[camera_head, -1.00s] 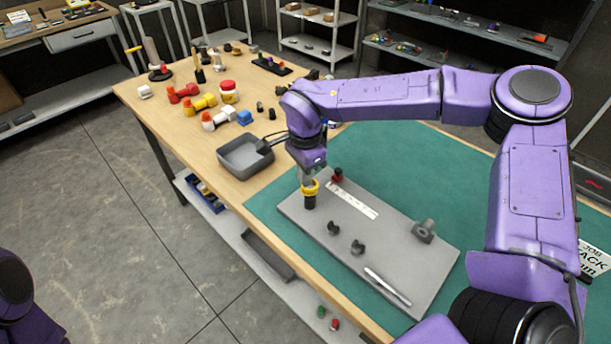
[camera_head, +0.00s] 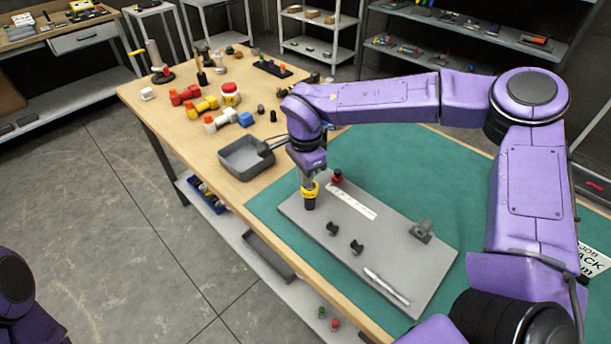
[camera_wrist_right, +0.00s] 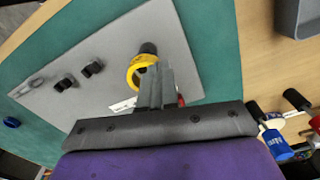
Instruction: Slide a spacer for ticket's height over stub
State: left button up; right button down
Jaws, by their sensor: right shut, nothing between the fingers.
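My right gripper (camera_head: 309,179) points down at the near left end of a grey plate (camera_head: 385,238). Its fingers (camera_wrist_right: 155,88) are shut with nothing between them. A yellow ring-shaped spacer (camera_head: 310,190) is at the fingertips, at the upper end of a black stub (camera_head: 309,203). In the wrist view the yellow spacer (camera_wrist_right: 136,73) is beside the fingers and the black stub (camera_wrist_right: 148,47) shows just past it. The fingers partly hide the spacer, so I cannot tell how far it is over the stub. A printed job card (camera_head: 594,258) is at the right edge, partly hidden.
A grey tray (camera_head: 240,171) stands left of the green mat (camera_head: 390,160). Colored parts lie farther back.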

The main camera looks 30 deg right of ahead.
jog(key=c, duration=1.8)
grip_release()
jog(key=shift+f, duration=0.55)
jog(key=o, duration=0.5)
jog(key=shift+r, duration=0.1)
notch_tip(320, 180, up, 10)
jog(key=shift+r+b, duration=0.2)
jog(key=shift+b, duration=0.45)
